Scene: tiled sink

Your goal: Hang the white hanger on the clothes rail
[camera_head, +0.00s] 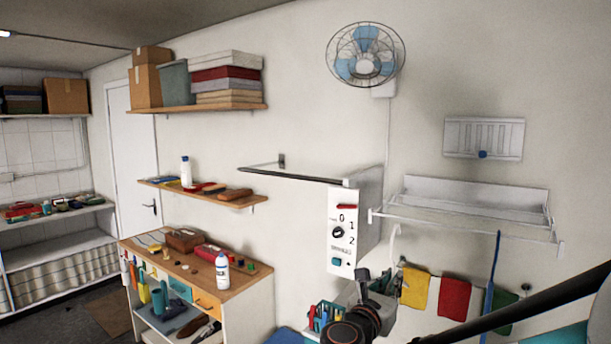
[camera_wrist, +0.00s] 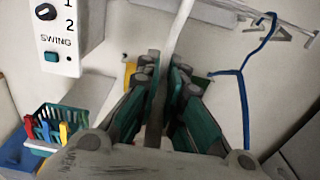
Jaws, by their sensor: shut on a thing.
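My gripper (camera_head: 378,284) is low in the middle right of the head view. In the wrist view its jaws (camera_wrist: 165,82) are shut on the white hanger (camera_wrist: 172,50), a pale strip running up out of the top of the picture. In the head view a thin curved part of the white hanger (camera_head: 396,243) rises above my gripper, close to the left end of the white clothes rail (camera_head: 460,228). I cannot tell whether it touches the rail. The rail runs below a white shelf. A blue hanger (camera_head: 491,270) hangs on it, also visible in the wrist view (camera_wrist: 243,90).
A white control box (camera_head: 343,235) with a dial stands left of the rail. A black bar (camera_head: 295,176) sticks out behind it. Yellow (camera_head: 415,288) and red (camera_head: 453,298) cloths hang below the rail. A green basket (camera_wrist: 58,125) is at lower left in the wrist view.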

